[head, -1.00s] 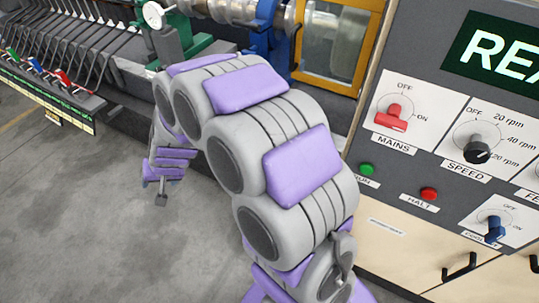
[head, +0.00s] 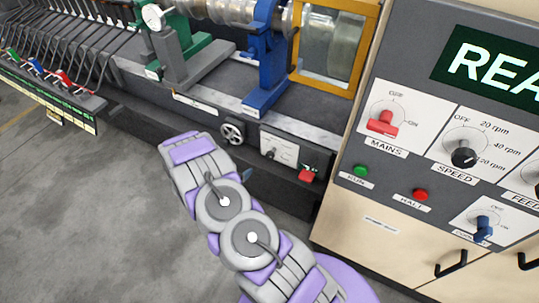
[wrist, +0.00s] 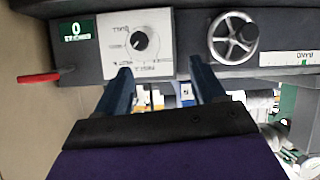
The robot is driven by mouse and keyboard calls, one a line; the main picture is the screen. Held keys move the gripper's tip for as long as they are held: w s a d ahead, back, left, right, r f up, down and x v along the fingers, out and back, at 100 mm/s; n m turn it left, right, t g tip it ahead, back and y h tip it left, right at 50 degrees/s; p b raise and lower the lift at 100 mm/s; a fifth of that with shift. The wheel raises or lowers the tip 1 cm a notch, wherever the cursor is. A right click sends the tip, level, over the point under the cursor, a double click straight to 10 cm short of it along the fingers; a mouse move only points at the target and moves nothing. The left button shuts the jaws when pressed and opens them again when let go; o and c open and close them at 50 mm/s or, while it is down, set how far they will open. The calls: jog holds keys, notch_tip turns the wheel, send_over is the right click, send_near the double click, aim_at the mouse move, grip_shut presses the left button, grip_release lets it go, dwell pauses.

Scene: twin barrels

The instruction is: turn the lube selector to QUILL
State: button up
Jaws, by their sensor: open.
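The lube selector looks to be the small black knob (wrist: 139,40) on a white plate (wrist: 160,17), upside down in the wrist view. Its plate has several labels; the one at the top of that view seems to read QUILL. Where the pointer is set is too small to tell. In the head view the knob (head: 271,154) sits on the machine's front, right of a handwheel. My gripper (wrist: 160,67) is open and empty, its two blue fingers pointing at the panel just short of the knob. In the head view my arm mostly hides the gripper.
A spoked handwheel (wrist: 233,38) is right of the plate in the wrist view. A red lever (wrist: 38,77) and a green label (wrist: 78,31) are at its left. In the head view a control cabinet (head: 345,205) stands to the right, with MAINS and SPEED knobs.

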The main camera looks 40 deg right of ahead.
aim_at(269, 156)
jog(key=shift+g+h, duration=0.3)
jog(key=shift+h, duration=0.5)
jog(key=s+b+x, duration=0.1)
jog(key=x, duration=0.5)
jog(key=s+b+x, duration=0.1)
jog(key=x, duration=0.5)
jog(key=d+x, duration=0.1)
jog(key=x, duration=0.6)
jog(key=shift+s+b, duration=0.35)
jog(key=shift+b, duration=0.05)
jog(key=c, duration=1)
